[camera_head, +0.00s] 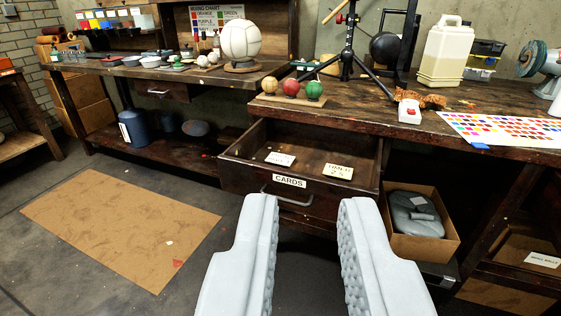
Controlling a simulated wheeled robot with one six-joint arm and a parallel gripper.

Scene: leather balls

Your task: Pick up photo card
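An open wooden drawer (232,163) with a "CARDS" label and a metal handle juts out below the workbench. Two small pale cards lie flat inside it, apart from each other. The left card (280,159) has markings too small to read. The right card (338,171) is cream with dark lettering that I cannot read surely. I cannot tell which one, if either, is the photo card. My gripper (309,203) is open and empty, its two grey fingers pointing toward the drawer front, with the cards beyond the fingertips.
The workbench (360,112) above the drawer bears a tripod, three coloured balls (291,88), a white jug (445,52) and a colour chart (505,129). A cardboard box (436,245) stands right of the drawer. A brown mat (120,225) lies on clear floor at left.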

